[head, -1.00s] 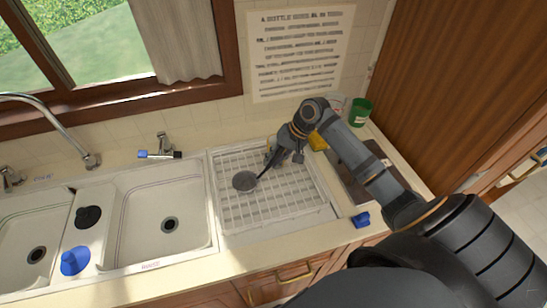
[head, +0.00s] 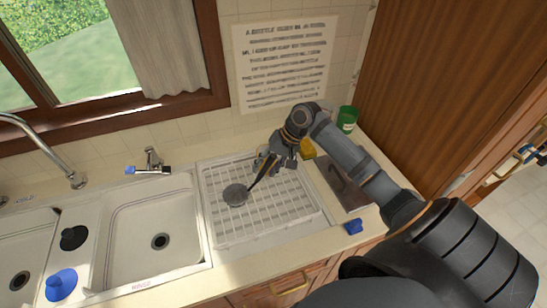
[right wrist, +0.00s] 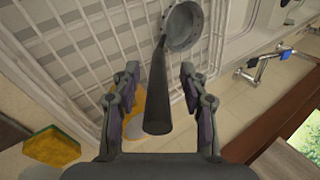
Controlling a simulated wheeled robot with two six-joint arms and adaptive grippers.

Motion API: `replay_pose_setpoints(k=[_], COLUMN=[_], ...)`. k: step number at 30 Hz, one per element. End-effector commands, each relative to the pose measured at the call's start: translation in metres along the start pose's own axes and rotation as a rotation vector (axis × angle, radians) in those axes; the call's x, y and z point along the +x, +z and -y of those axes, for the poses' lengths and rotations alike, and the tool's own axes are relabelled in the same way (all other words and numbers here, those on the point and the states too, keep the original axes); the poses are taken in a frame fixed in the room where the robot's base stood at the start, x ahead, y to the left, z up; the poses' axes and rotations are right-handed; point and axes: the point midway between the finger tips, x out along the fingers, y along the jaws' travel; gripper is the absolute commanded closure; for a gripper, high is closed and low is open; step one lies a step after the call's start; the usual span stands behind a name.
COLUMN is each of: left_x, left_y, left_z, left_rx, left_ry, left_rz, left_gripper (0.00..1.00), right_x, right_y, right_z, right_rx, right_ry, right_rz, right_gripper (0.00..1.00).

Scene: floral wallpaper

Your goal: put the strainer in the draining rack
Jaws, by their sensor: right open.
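The strainer, with a round grey bowl (head: 235,194) and a black handle (head: 262,175), is at the left part of the white draining rack (head: 300,222). Its bowl appears to rest on the rack's grid, and the handle points up toward my right gripper (head: 273,164). In the right wrist view the strainer's bowl (right wrist: 182,28) lies beyond the fingertips. The handle lies between the two spread fingers of the right gripper (right wrist: 160,72), with gaps on both sides. My right gripper is open. My left gripper is out of view.
Two sink basins (head: 150,240) lie left of the rack, with a tap (head: 152,160) behind. A yellow sponge (head: 307,148), a green cup (head: 347,118) and a blue item (head: 353,226) are to the right. A wooden cabinet (head: 440,80) bounds the right side.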

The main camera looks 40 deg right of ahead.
Motion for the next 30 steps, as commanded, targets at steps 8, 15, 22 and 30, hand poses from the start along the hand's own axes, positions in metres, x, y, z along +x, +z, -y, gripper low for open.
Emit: replay_pose_setpoints(k=[8,15,22,30], left_x=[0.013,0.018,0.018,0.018], left_y=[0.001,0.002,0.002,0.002], left_z=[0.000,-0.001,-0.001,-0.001], left_rx=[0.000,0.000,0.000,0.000], left_ry=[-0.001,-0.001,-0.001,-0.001], left_rz=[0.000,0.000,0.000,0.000], left_gripper=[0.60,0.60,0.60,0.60], right_x=[-0.062,-0.093,-0.100,-0.100], right_y=[-0.001,0.000,0.000,0.000], right_z=[-0.003,-0.002,0.000,0.000], right_rx=[-0.002,0.000,0.001,0.001], right_ry=[0.009,0.004,0.000,0.000], right_rz=[-0.004,-0.001,0.000,0.001], right_gripper=[0.56,0.56,0.56,0.56])
